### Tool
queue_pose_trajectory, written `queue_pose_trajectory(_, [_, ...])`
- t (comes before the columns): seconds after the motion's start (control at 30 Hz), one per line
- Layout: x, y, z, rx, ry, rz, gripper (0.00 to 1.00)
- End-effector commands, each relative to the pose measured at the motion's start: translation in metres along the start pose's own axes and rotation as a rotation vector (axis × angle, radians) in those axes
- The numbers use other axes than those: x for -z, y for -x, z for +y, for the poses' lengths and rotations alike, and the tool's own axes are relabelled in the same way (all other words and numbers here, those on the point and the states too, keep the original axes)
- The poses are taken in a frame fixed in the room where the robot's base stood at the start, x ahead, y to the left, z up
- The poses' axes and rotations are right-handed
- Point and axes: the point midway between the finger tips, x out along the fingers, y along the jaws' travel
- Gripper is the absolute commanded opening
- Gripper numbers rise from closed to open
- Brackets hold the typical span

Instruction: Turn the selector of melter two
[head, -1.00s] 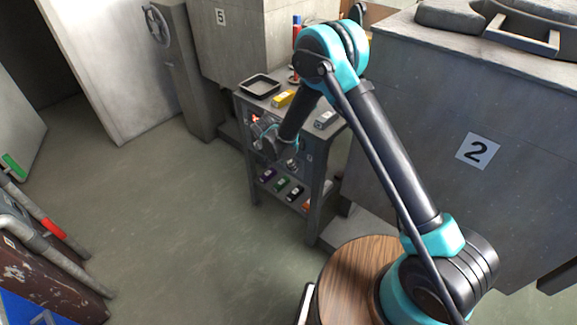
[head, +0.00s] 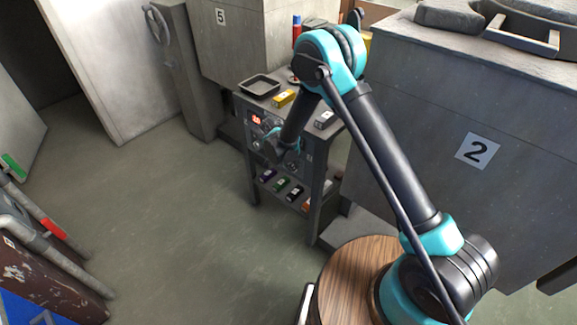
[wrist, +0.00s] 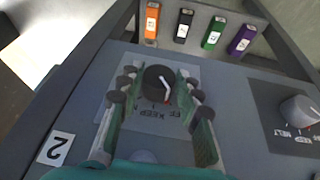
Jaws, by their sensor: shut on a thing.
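The selector of melter two is a dark round knob (wrist: 158,84) with a white pointer line, on a grey plate in the wrist view. A label reading 2 (wrist: 55,149) is at lower left on the same panel. My gripper (wrist: 157,76) is shut on the knob, one teal-and-grey finger on each side. The pointer slants toward the lower right in the wrist view. Lettering such as KEEP shows below the knob, partly hidden by the fingers. In the head view my gripper (head: 272,154) is against the front of the control stand (head: 250,165), and the knob is hidden.
A second knob (wrist: 299,110) with MELT and KEEP lettering sits to the right in the wrist view. Several coloured blocks lie on the shelf below. A black tray (head: 260,86) and a yellow block (head: 284,98) sit on top. The large melter body (head: 430,130) is right.

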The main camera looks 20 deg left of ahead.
Motion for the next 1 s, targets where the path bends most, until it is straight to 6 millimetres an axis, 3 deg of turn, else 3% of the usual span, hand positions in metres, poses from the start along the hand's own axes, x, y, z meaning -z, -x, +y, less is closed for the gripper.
queue_pose_trajectory(0.5, [-0.0002,-0.0014,0.0067,0.339,-0.139,-0.025,0.05])
queue_pose_trajectory(0.87, [-0.0006,-0.0008,0.0064,0.361,-0.149,-0.028,0.05])
queue_pose_trajectory(0.9, [-0.0006,-0.0007,0.0064,0.361,-0.149,-0.028,0.36])
queue_pose_trajectory(1.0, [-0.0005,-0.0007,0.0063,0.361,-0.148,-0.027,0.49])
